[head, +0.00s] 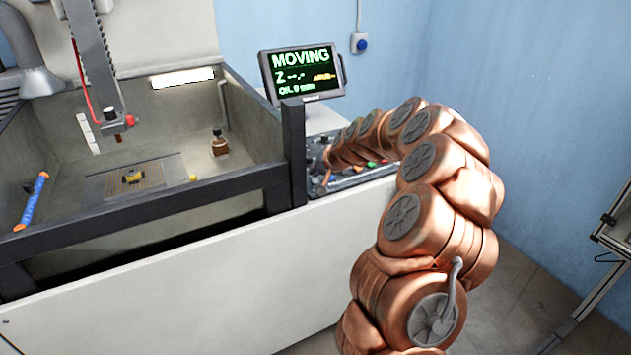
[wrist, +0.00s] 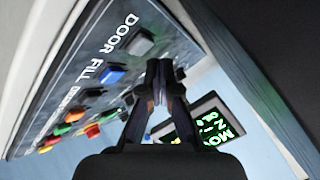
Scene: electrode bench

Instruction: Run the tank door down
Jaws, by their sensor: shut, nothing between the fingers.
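The tank (head: 60,120) is at the left in the head view. A dark rail (head: 150,205) runs across its front above a white front panel (head: 180,290); I cannot tell how far the door is up. The control panel (head: 350,180) is right of the tank, partly hidden by my arm. In the wrist view a grey button (wrist: 140,43) sits beside the word DOOR, and a blue button (wrist: 113,76) beside FILL. My gripper (wrist: 166,72) is shut and empty close to the DOOR button; I cannot tell whether it touches. Its fingertips are hidden in the head view.
The monitor (head: 302,72) reads MOVING and Z with dashes. An electrode head (head: 115,122) hangs inside the tank above a plate with a small yellowish part (head: 133,177). A blue and orange tool (head: 32,200) leans at the tank's left. A metal frame (head: 605,240) stands far right.

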